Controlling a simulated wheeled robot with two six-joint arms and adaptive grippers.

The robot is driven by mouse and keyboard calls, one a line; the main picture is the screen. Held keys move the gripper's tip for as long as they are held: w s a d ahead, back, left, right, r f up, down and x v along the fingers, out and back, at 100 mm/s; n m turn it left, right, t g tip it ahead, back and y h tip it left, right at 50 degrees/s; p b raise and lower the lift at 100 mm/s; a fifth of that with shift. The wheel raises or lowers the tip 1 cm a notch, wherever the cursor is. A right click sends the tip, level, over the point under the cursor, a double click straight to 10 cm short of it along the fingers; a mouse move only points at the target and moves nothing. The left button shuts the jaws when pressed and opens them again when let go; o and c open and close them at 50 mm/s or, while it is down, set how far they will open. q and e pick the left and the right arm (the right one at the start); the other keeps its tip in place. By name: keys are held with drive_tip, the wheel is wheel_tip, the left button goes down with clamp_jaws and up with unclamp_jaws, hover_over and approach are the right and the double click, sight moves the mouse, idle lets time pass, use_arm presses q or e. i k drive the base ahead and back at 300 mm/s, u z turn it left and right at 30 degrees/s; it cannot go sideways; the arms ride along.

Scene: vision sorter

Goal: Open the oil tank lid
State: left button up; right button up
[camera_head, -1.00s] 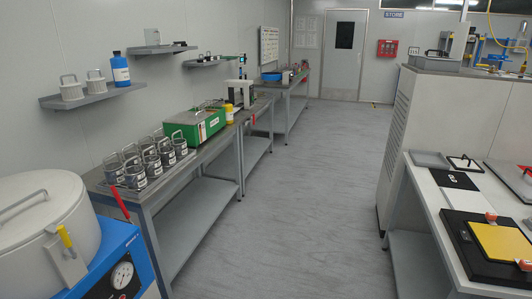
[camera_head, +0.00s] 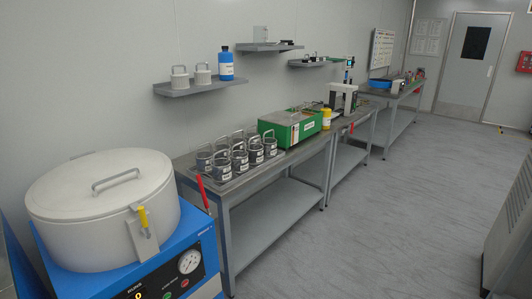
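A large round white tank (camera_head: 95,235) stands at the lower left on a blue base. Its white lid (camera_head: 75,190) is on and looks closed, with a grey bar handle (camera_head: 116,180) on top. A latch with a yellow grip (camera_head: 143,217) is on the tank's front side. The blue base (camera_head: 205,250) carries a dial gauge (camera_head: 189,262) and small buttons on a dark panel. Neither of my grippers is in view.
A grey bench (camera_head: 232,190) to the right of the tank holds several metal canisters (camera_head: 240,157) and a green box (camera_head: 290,127). A wall shelf (camera_head: 200,87) holds white pots and a blue bottle (camera_head: 226,66).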

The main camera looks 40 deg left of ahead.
sight(286, 119)
drive_tip(key=i, duration=1.5)
drive_tip(key=u, duration=2.05)
